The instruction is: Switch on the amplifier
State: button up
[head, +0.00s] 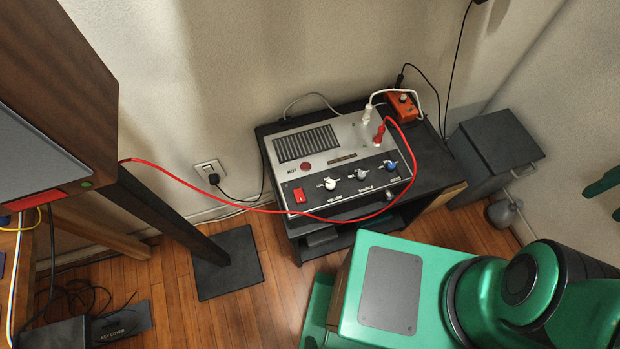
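The amplifier (345,168) is a grey metal box with a black front strip, standing on a black stand (428,158). A red rocker switch (299,196) sits at the left end of its front strip. I cannot tell from the picture which way it is pressed. Several knobs are to its right: a white-capped one (329,184) marked volume, a second (361,174) and a blue-capped one (391,166). A round red part (305,167) beside the word HOT is above the switch. My gripper is not in view.
A red cable (262,210) loops in front of the amplifier to its red plug (379,133), near a white plug (367,114). An orange box (402,105) stands behind. A wooden speaker (75,85) is at left, a dark grey box (495,150) at right.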

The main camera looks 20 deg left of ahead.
aim_at(298, 194)
jog(key=u, duration=0.95)
jog(key=k, duration=0.9)
jog(key=u, duration=0.65)
jog(key=i, duration=0.5)
jog(key=u, duration=0.05)
